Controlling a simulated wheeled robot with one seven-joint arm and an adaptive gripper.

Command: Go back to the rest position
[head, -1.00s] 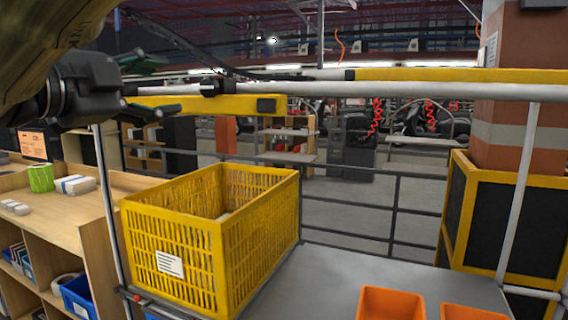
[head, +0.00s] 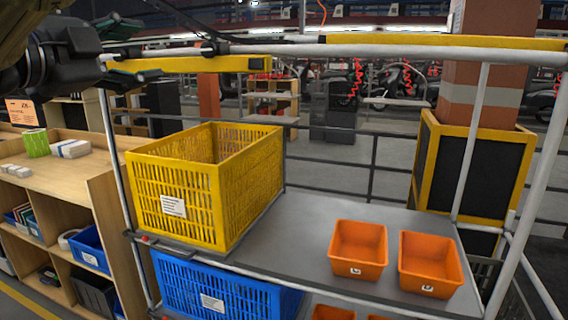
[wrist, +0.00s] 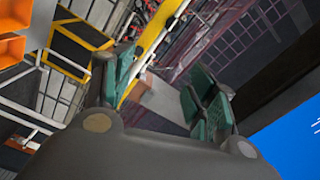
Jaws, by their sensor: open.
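My gripper (head: 128,52) shows at the upper left of the head view, raised in front of the wooden shelf side and above the level of the yellow crate. The part of my arm behind the gripper fills the upper left corner of the head view.
A yellow crate (head: 190,229) and two orange bins (head: 358,250) (head: 430,265) stand on a grey rack shelf (head: 310,230). A blue crate (head: 215,297) is below. White rack posts and a top rail (head: 300,50) frame it. A wooden shelf unit (head: 105,205) is at left.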

